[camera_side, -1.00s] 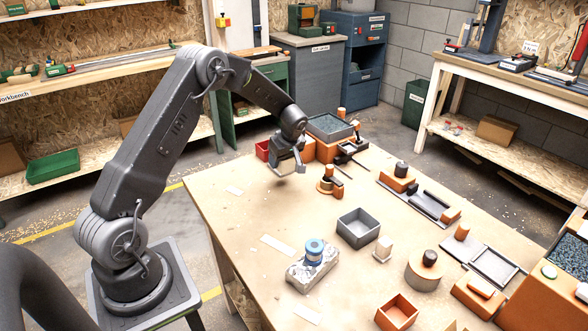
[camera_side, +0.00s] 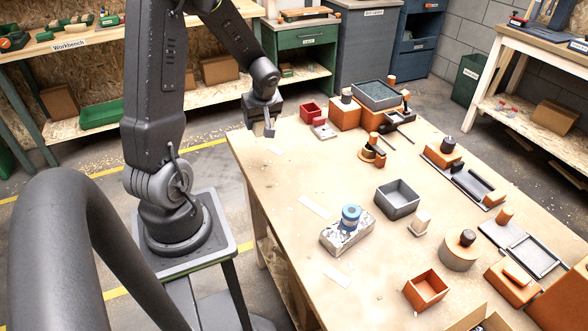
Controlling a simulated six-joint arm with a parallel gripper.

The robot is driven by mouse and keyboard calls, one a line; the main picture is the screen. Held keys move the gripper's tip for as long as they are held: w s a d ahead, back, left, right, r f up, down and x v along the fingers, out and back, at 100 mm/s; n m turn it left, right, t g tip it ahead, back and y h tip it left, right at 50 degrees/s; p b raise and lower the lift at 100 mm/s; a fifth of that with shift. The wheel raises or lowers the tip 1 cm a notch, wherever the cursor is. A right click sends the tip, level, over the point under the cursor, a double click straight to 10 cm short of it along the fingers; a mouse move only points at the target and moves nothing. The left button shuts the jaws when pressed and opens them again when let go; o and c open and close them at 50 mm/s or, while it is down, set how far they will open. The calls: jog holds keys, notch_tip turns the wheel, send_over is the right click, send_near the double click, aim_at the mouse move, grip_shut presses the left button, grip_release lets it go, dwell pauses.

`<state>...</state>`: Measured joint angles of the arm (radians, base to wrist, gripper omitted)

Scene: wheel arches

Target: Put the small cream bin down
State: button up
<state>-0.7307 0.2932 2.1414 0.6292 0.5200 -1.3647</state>
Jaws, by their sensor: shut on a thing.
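My gripper (camera_side: 265,132) is at the far left corner of the table, low over or beside its edge. It is shut on a small pale thing, mostly hidden by the fingers; a cream patch (camera_side: 258,128) shows between them, which fits the small cream bin. I cannot tell whether it touches the tabletop (camera_side: 290,170).
A red bin (camera_side: 311,111) stands just right of my gripper. A grey bin (camera_side: 398,200), an orange bin (camera_side: 427,290) and a stone block (camera_side: 347,236) with a blue spool (camera_side: 351,213) stand nearer. The left strip of table is mostly clear.

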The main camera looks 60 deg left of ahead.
jog(key=s+d, duration=0.2)
jog(key=s, duration=0.1)
send_over(290, 167)
jog(key=d, duration=0.1)
notch_tip(290, 167, down, 7)
jog(key=shift+d+f, duration=0.1)
jog(key=shift+d, duration=0.05)
jog(key=shift+d+f, duration=0.1)
jog(key=shift+f, duration=1.95)
jog(key=shift+f, duration=0.1)
jog(key=o, duration=0.9)
